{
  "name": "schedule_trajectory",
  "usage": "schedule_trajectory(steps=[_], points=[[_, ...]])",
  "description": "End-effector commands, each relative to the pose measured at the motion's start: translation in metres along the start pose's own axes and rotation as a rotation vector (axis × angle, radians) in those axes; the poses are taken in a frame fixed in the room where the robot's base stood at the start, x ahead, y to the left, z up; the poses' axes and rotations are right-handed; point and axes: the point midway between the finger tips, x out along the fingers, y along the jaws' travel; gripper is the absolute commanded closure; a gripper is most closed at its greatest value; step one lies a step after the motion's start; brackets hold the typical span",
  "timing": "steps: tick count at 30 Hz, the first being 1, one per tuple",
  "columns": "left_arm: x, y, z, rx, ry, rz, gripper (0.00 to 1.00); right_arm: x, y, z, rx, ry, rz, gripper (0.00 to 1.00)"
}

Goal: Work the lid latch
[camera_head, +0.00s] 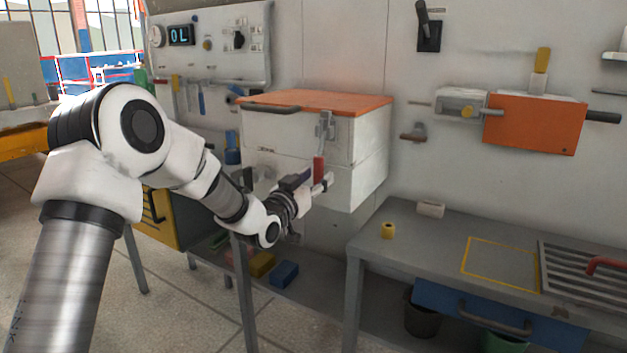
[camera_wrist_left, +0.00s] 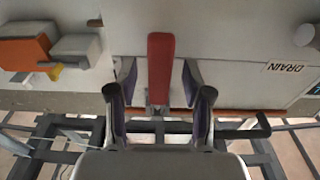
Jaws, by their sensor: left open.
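A white box (camera_head: 270,131) with an orange lid (camera_head: 315,101) is on the wall in the head view. Its latch (camera_head: 325,125) is a grey metal piece on the front with a red handle (camera_head: 319,168) hanging down. My left gripper (camera_head: 312,184) is at the lower part of the handle. In the left wrist view the red handle (camera_wrist_left: 160,62) stands between the two open fingers of the left gripper (camera_wrist_left: 159,80), with a visible gap on each side. The lid is down on the box. My right gripper is not in view.
A control panel (camera_head: 215,45) is at the back left.

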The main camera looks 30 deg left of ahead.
Motion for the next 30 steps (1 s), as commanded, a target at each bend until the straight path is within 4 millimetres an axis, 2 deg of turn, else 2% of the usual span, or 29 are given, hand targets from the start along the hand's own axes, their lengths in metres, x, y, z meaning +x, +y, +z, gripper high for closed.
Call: schedule_trajectory(steps=[5, 12, 15, 18, 22, 30], points=[[-0.017, -0.001, 0.001, -0.003, -0.002, -0.001, 0.5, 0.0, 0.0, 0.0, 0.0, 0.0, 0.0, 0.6], [-0.077, -0.001, 0.0, -0.008, -0.001, -0.002, 0.5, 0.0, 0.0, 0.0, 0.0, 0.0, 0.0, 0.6], [-0.099, -0.001, 0.0, -0.007, 0.0, -0.001, 0.5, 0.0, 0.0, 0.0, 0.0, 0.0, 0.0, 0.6], [-0.113, 0.0, 0.0, -0.003, 0.002, -0.001, 0.5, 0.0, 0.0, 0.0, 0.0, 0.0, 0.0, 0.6], [-0.119, 0.0, 0.0, 0.0, 0.002, 0.0, 0.5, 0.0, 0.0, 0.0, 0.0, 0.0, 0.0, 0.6], [-0.119, 0.0, 0.0, 0.0, 0.001, 0.0, 0.5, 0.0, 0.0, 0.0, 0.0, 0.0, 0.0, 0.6]])
